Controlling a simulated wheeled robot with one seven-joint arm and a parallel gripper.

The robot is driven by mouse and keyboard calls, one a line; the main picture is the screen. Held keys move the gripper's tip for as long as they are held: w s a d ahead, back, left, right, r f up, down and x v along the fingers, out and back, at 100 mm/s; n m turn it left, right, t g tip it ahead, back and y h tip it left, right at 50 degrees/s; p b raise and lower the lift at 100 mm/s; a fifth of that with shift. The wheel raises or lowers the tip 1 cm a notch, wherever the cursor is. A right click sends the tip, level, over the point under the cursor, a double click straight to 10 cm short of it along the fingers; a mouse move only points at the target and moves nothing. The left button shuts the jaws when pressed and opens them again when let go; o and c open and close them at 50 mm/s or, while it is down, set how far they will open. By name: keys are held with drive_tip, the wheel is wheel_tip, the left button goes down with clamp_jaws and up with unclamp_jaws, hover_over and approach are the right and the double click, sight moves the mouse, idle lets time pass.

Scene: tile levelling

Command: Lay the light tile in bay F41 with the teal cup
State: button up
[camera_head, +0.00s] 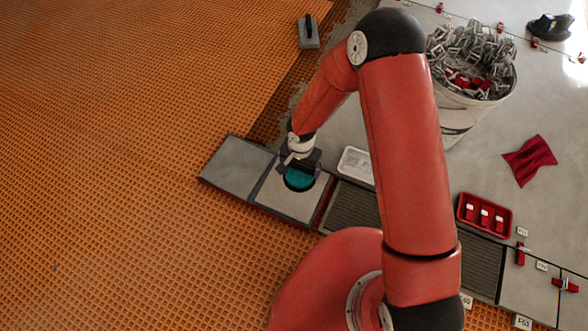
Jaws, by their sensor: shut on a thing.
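My gripper (301,161) is at the end of the arm, left of the picture's middle, shut on the teal cup (299,182). The fingertips are partly hidden by the wrist. The teal cup is over the light tile (279,203) and appears to touch its top face. The light tile is square and pale grey, between a darker grey tile (240,166) on its left and a dark ribbed strip on its right. I cannot tell whether the tile is flat on the bed or slightly raised. No label reading F41 is legible.
Orange waffle matting (120,150) fills the left. The ribbed dark strip (352,208) continues right, partly behind my arm. A bucket of metal clips (478,112), a red tray (486,214), a white tray (356,164), a red cloth (530,159) and a trowel (309,33) stand around.

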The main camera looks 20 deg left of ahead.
sight(293, 174)
drive_tip(key=shift+s+a+f, duration=0.2)
drive_tip(key=shift+s+a, duration=0.35)
drive_tip(key=shift+a, duration=0.35)
drive_tip(key=shift+f+b, duration=0.2)
drive_tip(key=shift+b, duration=0.1)
drive_tip(key=shift+a+f+b, duration=0.1)
drive_tip(key=shift+f+b, duration=1.3)
drive_tip(key=shift+f, duration=1.55)
drive_tip(key=shift+f, duration=0.2)
drive_tip(key=o, duration=0.7)
wheel_tip(293, 174, up, 8)
drive_tip(key=shift+f+p, duration=0.1)
drive_tip(key=shift+p, duration=0.4)
